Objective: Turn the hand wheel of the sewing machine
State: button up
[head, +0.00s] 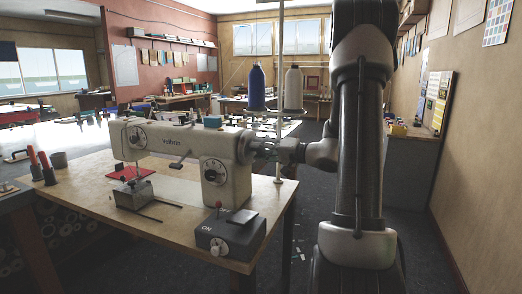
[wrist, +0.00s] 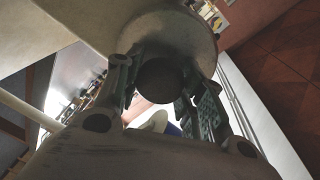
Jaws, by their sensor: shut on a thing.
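The cream sewing machine (head: 175,142) stands on a wooden table. Its hand wheel (head: 246,146) is at the right end of the machine body. In the wrist view the hand wheel (wrist: 185,32) is a large pale round shape with a dark round hub between my fingers. My gripper (head: 262,150) reaches in from the right and is shut on the hand wheel. In the wrist view the fingers of my gripper (wrist: 165,92) lie on either side of the dark hub. The exact contact is shadowed.
A thread stand with a blue spool (head: 257,88) and a white spool (head: 293,88) rises close behind my gripper. A dark control box (head: 230,234) sits at the table's front right. Red-handled tools (head: 46,167) stand at the left.

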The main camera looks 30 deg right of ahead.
jog(key=m+g, duration=0.1)
jog(key=m, duration=0.4)
jog(key=shift+f+m, duration=0.1)
jog(key=shift+m, duration=0.3)
jog(key=m+g+y, duration=0.1)
jog(key=m, duration=0.4)
jog(key=m+y, duration=0.1)
jog(key=m, duration=0.5)
jog(key=shift+f+g, duration=0.1)
jog(key=shift+g, duration=0.3)
jog(key=m, duration=0.2)
jog(key=m+y, duration=0.1)
jog(key=m, duration=0.2)
jog(key=shift+y, duration=0.3)
jog(key=o, duration=1)
jog(key=shift+s, duration=0.1)
